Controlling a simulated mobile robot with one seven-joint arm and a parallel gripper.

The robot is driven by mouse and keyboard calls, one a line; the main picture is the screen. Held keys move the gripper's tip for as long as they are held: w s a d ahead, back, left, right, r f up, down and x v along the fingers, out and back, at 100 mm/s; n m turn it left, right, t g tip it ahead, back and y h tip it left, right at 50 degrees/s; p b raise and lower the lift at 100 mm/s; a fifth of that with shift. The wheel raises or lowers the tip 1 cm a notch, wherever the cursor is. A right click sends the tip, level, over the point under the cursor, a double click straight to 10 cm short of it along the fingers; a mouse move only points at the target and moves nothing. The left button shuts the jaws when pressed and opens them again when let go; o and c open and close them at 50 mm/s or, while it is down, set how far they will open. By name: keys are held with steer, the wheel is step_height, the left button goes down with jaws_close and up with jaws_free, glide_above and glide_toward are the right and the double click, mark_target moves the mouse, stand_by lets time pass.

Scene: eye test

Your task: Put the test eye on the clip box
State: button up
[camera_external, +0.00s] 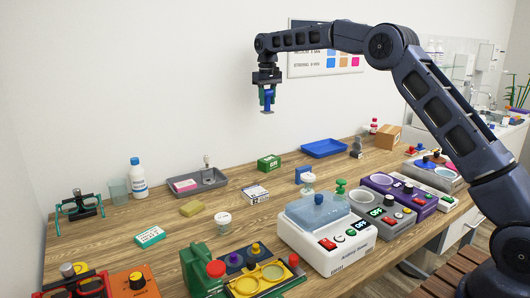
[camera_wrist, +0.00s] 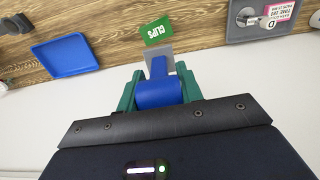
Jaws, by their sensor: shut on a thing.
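My gripper (camera_external: 267,88) is raised high above the back of the table. It is shut on a blue piece with a grey plate, which appears to be the test eye (camera_external: 267,102). In the wrist view the test eye (camera_wrist: 159,94) sits between my green fingertips, its grey plate pointing away from me. The clip box (camera_external: 269,163) is a small green box on the table near the wall, well below my gripper. In the wrist view the clip box (camera_wrist: 157,30), marked CLIPS, shows just beyond the grey plate, partly covered by it.
A blue tray (camera_external: 324,149) lies right of the clip box, and a grey tray (camera_external: 211,188) with items lies left. Devices crowd the front. The air around my gripper is clear.

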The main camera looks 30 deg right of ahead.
steer(key=shift+d, duration=0.5)
steer(key=shift+w+d+f, duration=0.1)
steer(key=shift+d+f, duration=0.05)
steer(key=shift+f, duration=0.2)
step_height(320, 180, down, 19)
steer(key=shift+f, duration=0.1)
steer(key=shift+f, duration=0.15)
steer(key=o, duration=1.1)
steer(key=shift+c, duration=0.2)
